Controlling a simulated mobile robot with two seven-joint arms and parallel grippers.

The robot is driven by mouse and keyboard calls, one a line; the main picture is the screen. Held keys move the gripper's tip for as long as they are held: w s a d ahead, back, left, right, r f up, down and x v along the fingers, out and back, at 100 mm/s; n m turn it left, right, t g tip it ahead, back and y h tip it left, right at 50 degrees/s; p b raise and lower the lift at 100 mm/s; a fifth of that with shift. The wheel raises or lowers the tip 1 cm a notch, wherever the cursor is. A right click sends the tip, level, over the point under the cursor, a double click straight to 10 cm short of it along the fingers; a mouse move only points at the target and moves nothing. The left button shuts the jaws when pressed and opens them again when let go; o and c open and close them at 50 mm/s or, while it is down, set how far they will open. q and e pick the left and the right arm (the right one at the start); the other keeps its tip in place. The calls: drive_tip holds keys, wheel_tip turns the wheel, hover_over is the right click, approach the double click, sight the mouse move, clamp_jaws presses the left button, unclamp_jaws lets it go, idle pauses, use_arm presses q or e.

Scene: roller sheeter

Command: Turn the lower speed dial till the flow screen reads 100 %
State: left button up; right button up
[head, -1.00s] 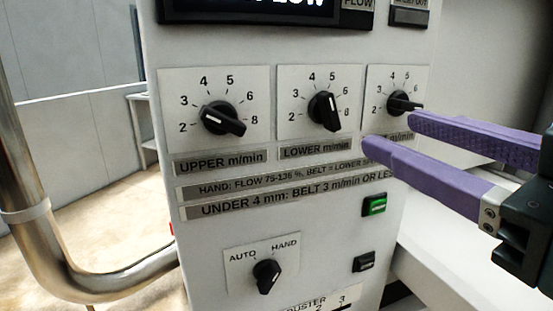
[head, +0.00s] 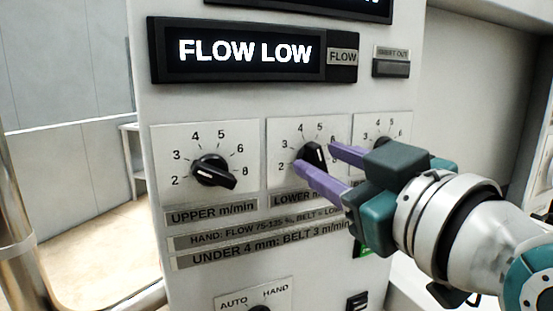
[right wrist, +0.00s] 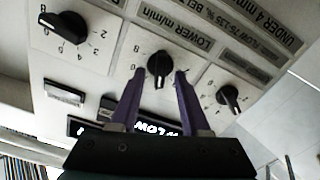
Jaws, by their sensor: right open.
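The lower speed dial (head: 314,153) is a black pointer knob on a white scale plate, the middle one of three dials. My open right gripper (head: 315,157) has one purple finger on each side of this knob. The right wrist view shows the knob (right wrist: 158,64) between the two fingertips; I cannot tell whether they touch it. Its exact setting is unclear, since a finger covers part of it in the head view. The flow screen (head: 246,50) above reads FLOW LOW. My left gripper is not in view.
The upper dial (head: 213,171) sits to the left. The third dial (right wrist: 65,30) is partly hidden by my gripper in the head view. The AUTO/HAND switch (head: 260,308) is below. A shiny metal pipe (head: 22,250) stands at the far left.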

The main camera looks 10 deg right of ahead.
drive_tip(key=shift+c, duration=0.2)
clamp_jaws()
idle(0.5)
